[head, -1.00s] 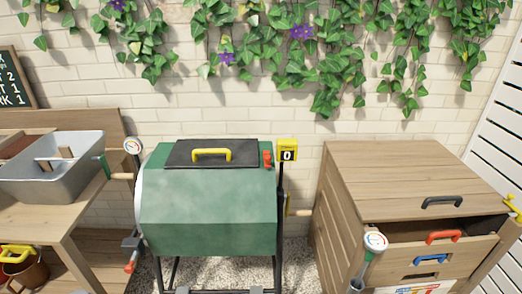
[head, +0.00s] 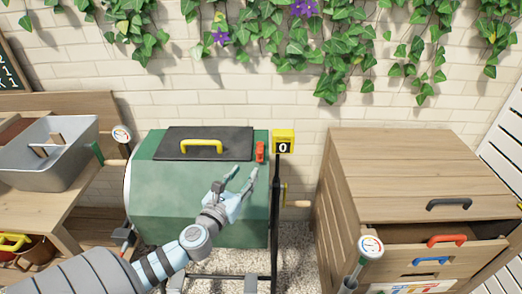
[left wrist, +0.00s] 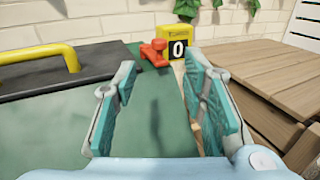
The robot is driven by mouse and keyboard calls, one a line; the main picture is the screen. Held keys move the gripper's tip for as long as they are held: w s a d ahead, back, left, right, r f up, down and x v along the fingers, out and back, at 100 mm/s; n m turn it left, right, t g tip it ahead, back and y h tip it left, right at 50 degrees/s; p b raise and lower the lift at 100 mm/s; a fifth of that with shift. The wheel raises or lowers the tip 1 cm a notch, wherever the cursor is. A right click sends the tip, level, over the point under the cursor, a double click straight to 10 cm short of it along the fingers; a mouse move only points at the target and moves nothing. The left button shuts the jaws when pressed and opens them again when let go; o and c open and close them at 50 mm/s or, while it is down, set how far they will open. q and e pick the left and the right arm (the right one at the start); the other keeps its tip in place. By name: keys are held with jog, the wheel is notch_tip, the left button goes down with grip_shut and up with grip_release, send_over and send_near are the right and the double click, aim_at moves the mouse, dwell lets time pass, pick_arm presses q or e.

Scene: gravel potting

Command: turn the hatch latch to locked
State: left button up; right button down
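The red hatch latch (head: 260,152) sits on top of the green drum (head: 165,195), at the right edge of the black hatch (head: 175,139) with its yellow handle (head: 202,146). In the left wrist view the latch (left wrist: 155,53) shows ahead, between and beyond the fingertips. My left gripper (head: 242,178) is open and empty, over the drum's front upper right, a little short of the latch. In the left wrist view its two teal-padded fingers (left wrist: 160,100) are spread apart. My right gripper does not show.
A yellow counter box (head: 283,142) reading 0 stands just right of the latch. A crank handle (head: 297,203) sticks out on the drum's right side. A wooden cabinet (head: 410,165) with an open drawer stands at right. A grey tub (head: 45,155) rests on the left bench.

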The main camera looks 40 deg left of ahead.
aim_at(258, 153)
pick_arm(q)
jog(key=x, duration=1.2)
jog(key=shift+s, duration=0.1)
jog(key=shift+c, duration=0.3)
grip_shut()
